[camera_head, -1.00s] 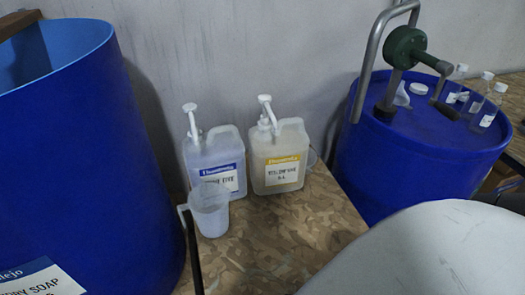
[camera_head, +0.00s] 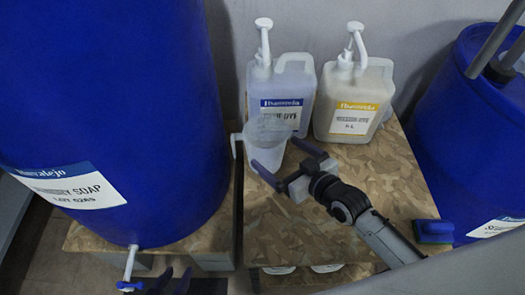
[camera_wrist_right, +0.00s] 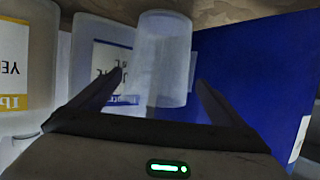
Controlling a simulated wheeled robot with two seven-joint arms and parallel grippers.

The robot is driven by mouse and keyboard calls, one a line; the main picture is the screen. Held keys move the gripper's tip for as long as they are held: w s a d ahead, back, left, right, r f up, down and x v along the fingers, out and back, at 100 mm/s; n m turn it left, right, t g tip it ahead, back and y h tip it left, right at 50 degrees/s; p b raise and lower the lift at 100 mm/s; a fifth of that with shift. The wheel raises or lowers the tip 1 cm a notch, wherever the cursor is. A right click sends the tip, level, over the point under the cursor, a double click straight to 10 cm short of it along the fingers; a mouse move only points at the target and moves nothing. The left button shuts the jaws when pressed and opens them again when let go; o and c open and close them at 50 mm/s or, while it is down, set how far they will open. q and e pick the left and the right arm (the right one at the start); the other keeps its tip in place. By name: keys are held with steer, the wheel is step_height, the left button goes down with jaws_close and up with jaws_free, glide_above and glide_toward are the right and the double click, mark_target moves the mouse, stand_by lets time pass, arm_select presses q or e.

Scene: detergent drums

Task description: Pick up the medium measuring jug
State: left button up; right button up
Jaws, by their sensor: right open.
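A translucent measuring jug (camera_head: 268,138) stands on the patterned wooden table, in front of the blue-labelled jerrycan, with its handle to the left. I take it as the medium jug. My right gripper (camera_head: 287,161) is open just in front of it at the lower right, fingers pointing at it. In the right wrist view the jug (camera_wrist_right: 166,62) appears upside down between the open fingertips (camera_wrist_right: 160,80); I cannot tell whether they touch it.
A blue-labelled jerrycan (camera_head: 282,90) and a yellow-labelled one (camera_head: 353,97), both with pumps, stand behind the jug. A large blue drum (camera_head: 105,100) with a tap is close on the left. Another blue drum (camera_head: 470,140) is right. A green-and-blue sponge (camera_head: 433,231) lies near the table's right.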

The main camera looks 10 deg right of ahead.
mark_target(255, 136)
steer(key=b+x, duration=0.1)
steer(key=x, duration=0.7)
steer(key=shift+w+f, duration=0.1)
steer(key=shift+w, duration=0.1)
steer(key=c, duration=1)
